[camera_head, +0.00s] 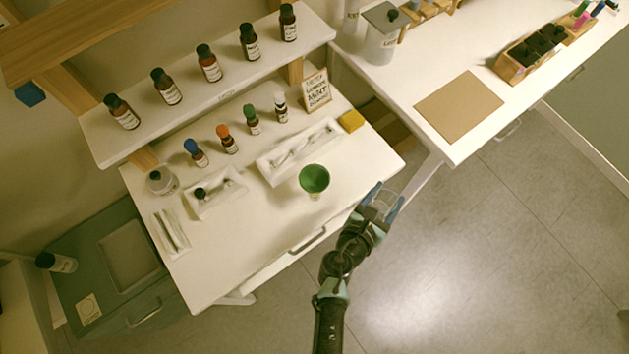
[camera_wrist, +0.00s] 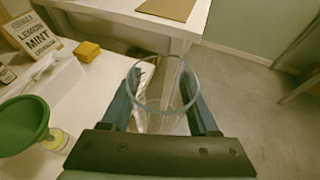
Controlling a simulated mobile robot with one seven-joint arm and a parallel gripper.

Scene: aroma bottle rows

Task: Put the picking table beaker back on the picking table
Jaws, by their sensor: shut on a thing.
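My gripper (camera_head: 383,200) is shut on a clear glass beaker (camera_wrist: 160,99), with a blue finger on each side of it. In the head view the beaker (camera_head: 379,207) is small and faint between the fingertips. It is held off the right front edge of the white table (camera_head: 240,244) that has the bottle shelf, over the gap beside that table. A second white table (camera_head: 452,150) stands at the right. I cannot tell from labels which one is the picking table.
A green funnel (camera_head: 314,179) on a small bottle stands near the held beaker. White trays (camera_head: 300,150), small bottles (camera_head: 227,139), a yellow block (camera_head: 351,121) and a sign (camera_head: 316,90) stand behind. A brown mat (camera_head: 459,107) lies on the right table. The near table's front middle is clear.

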